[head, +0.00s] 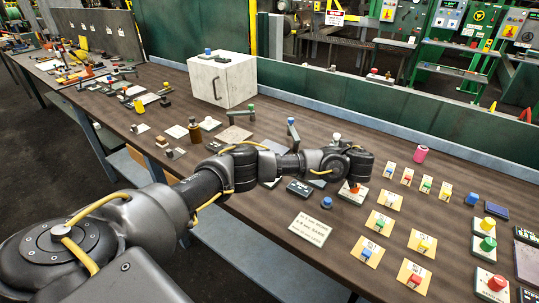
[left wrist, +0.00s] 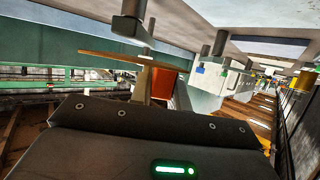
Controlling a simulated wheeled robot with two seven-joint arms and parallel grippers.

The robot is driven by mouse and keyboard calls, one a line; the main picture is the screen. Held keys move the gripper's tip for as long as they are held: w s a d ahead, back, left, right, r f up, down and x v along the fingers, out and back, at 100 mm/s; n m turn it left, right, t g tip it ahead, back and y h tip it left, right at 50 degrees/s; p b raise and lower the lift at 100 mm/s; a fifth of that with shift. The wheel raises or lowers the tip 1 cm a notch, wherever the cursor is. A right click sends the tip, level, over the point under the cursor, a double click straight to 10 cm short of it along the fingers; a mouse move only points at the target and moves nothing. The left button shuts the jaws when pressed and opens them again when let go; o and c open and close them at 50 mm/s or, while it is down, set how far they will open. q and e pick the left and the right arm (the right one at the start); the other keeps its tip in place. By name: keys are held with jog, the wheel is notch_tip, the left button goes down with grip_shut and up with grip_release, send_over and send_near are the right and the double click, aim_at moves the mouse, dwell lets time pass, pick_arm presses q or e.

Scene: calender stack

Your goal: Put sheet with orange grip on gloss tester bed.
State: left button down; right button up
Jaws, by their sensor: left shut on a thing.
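My left gripper (head: 354,180) hangs over the middle of the bench, its fingers mostly hidden by the wrist. In the left wrist view it is shut on the orange grip (left wrist: 165,84) of a thin tan sheet (left wrist: 115,59). The sheet lies just beyond the fingertips, seen nearly edge-on. In the head view a bit of orange shows under the wrist, above a pale square plate (head: 352,198); whether they touch is unclear. I cannot tell which item is the gloss tester bed. My right gripper is not in view.
Small dark boxes (head: 299,188) and a lettered card (head: 310,228) lie near the left gripper. Several plates with coloured knobs (head: 367,252) fill the bench to the right. A white cabinet (head: 222,80) stands at the back. The bench front left of the card is bare.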

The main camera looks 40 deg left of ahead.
pick_arm(q)
jog(key=s+a+r+n+g+y+b, duration=0.25)
jog(key=a+r+n+g+y, duration=0.25)
jog(key=a+r+n+g, duration=0.55)
jog(key=p, duration=0.3)
send_over(262, 144)
jog(key=s+d, duration=0.4)
jog(key=d, duration=0.1)
jog(key=shift+g, duration=0.25)
notch_tip(262, 144, down, 10)
jog(key=shift+f, duration=0.1)
jog(key=shift+s+a+f, duration=0.1)
jog(key=shift+a+f, duration=0.55)
notch_tip(262, 144, down, 3)
jog(key=shift+a+f+p, duration=0.1)
jog(key=shift+p, duration=0.2)
jog(key=shift+f, duration=0.1)
jog(key=shift+f+b, duration=0.45)
jog(key=shift+f, duration=0.15)
